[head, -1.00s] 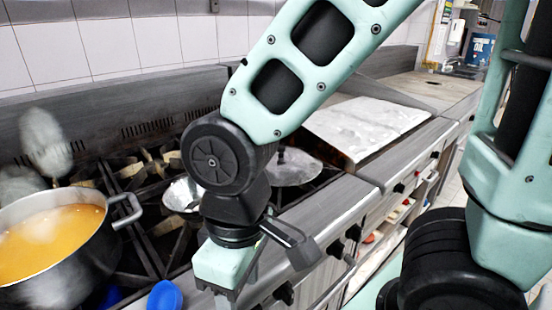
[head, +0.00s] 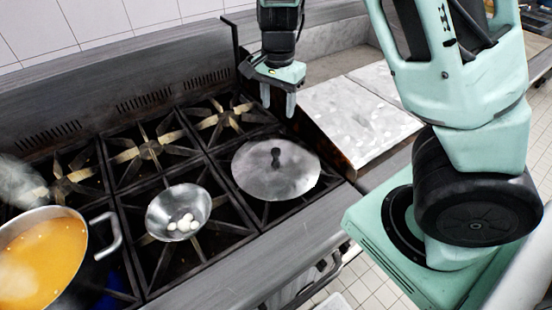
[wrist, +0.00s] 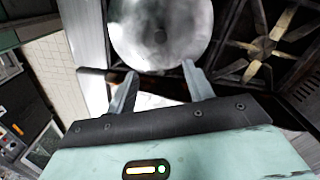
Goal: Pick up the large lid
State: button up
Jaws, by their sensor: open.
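The large lid (head: 252,174) is a round grey metal lid with a dark knob (head: 276,157) on top. It lies flat on the right front burner of the stove. My gripper (head: 278,108) is open and empty, pointing down above and behind the lid in the head view. In the wrist view the lid (wrist: 140,50) shows at the top, beyond the two spread fingertips (wrist: 155,78). Its top edge is cut off there. The gripper is apart from the lid.
A metal bowl (head: 158,220) holding several small white balls sits left of the lid. A steaming pot of orange soup (head: 78,282) stands at the far left. The back burners (head: 222,120) are bare. A white-topped surface (head: 362,124) lies to the right.

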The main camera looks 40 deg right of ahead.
send_over(276, 150)
jog(key=f, duration=0.9)
jog(key=shift+s+d+f, duration=0.1)
jog(key=shift+d+f, duration=0.1)
jog(key=shift+a+f+p, duration=0.15)
jog(key=shift+f+p, duration=0.1)
jog(key=shift+f, duration=1.15)
jog(key=shift+a+f+p, duration=0.15)
jog(key=shift+f+p, duration=0.05)
jog(key=shift+f, duration=1.2)
grip_shut()
